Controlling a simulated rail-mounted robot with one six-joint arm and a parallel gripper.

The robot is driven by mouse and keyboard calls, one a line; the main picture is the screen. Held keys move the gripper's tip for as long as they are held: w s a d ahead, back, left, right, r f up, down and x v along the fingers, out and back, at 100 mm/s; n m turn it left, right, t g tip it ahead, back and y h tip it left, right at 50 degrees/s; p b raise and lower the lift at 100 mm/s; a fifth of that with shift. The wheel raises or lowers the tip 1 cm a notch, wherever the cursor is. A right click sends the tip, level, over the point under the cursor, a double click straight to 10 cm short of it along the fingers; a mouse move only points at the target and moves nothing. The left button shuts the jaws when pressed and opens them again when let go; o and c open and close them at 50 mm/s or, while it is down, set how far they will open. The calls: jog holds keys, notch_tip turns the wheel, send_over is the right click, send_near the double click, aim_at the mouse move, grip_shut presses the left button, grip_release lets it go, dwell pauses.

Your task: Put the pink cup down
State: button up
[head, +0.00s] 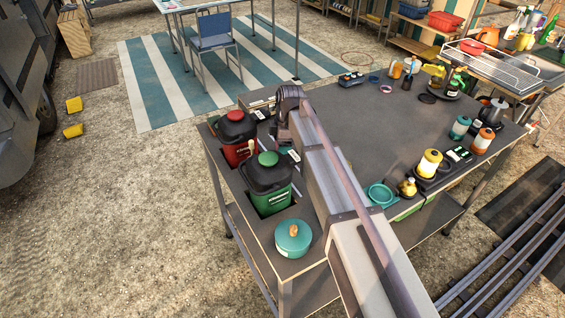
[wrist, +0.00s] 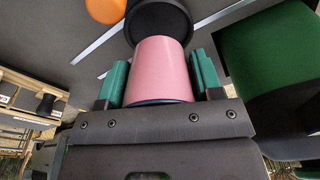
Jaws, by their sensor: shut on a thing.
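The pink cup (wrist: 160,68) is in the middle of the wrist view, between the green finger pads of my gripper (wrist: 162,82). My gripper is shut on the cup. A black round thing (wrist: 150,14) shows just beyond the cup; I cannot tell whether they touch. In the head view my arm covers the gripper and the cup is hidden, around the left far part of the grey worktable (head: 375,125). I cannot tell whether the cup touches a surface.
In the wrist view, a large green container (wrist: 272,55) is close on the right and an orange round thing (wrist: 105,9) is at the top. In the head view, green (head: 267,175) and red (head: 236,130) containers and a teal pot (head: 293,238) line the table's left side. The table's middle is clear.

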notch_tip(320, 180, down, 4)
jog(key=b, duration=0.4)
jog(key=shift+r+p, duration=0.3)
jog(key=shift+r, duration=0.05)
jog(key=shift+f, duration=0.25)
jog(key=shift+s+d+f+b, duration=0.1)
jog(key=shift+s+b, duration=0.1)
jog(key=shift+b, duration=0.3)
jog(key=shift+s+f, duration=0.1)
jog(key=shift+s, duration=0.05)
jog(key=o, duration=0.8)
jog(key=shift+o, duration=0.4)
jog(key=shift+r+p, duration=0.45)
jog(key=shift+r, duration=0.1)
jog(key=shift+o, duration=0.7)
notch_tip(320, 180, up, 12)
jog(key=d+p, duration=0.1)
jog(key=p, duration=1.1)
jog(key=shift+w+d, duration=0.15)
jog(key=shift+w, duration=0.25)
jog(key=shift+f, duration=0.2)
